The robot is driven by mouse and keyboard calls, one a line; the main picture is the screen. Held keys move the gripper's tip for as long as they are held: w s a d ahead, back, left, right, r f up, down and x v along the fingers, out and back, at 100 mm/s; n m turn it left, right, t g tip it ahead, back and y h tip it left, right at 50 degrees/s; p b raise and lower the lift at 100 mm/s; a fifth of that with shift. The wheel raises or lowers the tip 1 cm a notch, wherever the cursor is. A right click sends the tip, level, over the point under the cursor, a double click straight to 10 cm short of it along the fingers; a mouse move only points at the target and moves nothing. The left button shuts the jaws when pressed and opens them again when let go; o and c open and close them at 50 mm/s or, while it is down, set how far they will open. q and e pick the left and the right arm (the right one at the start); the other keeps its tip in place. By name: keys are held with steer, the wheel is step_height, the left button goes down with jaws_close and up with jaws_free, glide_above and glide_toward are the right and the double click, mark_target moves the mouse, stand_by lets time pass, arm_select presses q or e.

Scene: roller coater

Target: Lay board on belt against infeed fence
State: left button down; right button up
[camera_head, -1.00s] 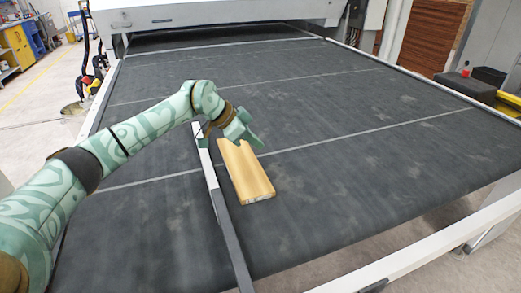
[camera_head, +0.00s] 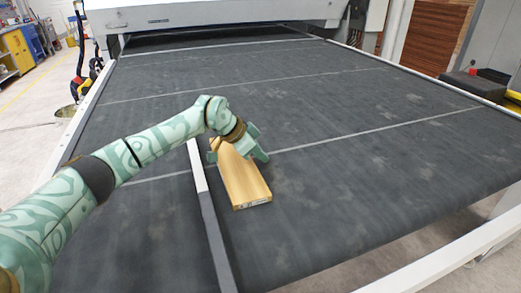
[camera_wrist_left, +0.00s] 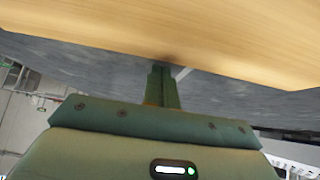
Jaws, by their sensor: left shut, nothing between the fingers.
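The board (camera_head: 243,183) is a light wooden plank lying flat on the dark belt (camera_head: 330,185). It is to the right of the infeed fence (camera_head: 201,183), a narrow white and grey bar. A strip of belt shows between the board's near end and the fence; the far end is partly hidden by my arm. My left gripper (camera_head: 260,156) is shut and empty, low at the board's right side near its far end. In the left wrist view its closed fingers (camera_wrist_left: 163,84) are at the edge of the board (camera_wrist_left: 190,30); I cannot tell if they touch. My right gripper is out of view.
The belt runs back into a large white machine (camera_head: 210,12). A white side rail (camera_head: 440,255) edges the belt at the lower right. The belt to the right of the board is clear.

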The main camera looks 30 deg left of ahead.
mark_target(236, 165)
arm_select(q)
steer(key=shift+s+a+r, duration=0.1)
steer(key=shift+s+a, duration=0.45)
steer(key=shift+s, duration=0.05)
steer(key=shift+s+a+r, duration=0.1)
steer(key=shift+s+a, duration=0.1)
steer(key=shift+s, duration=0.2)
steer(key=shift+w+d, duration=0.1)
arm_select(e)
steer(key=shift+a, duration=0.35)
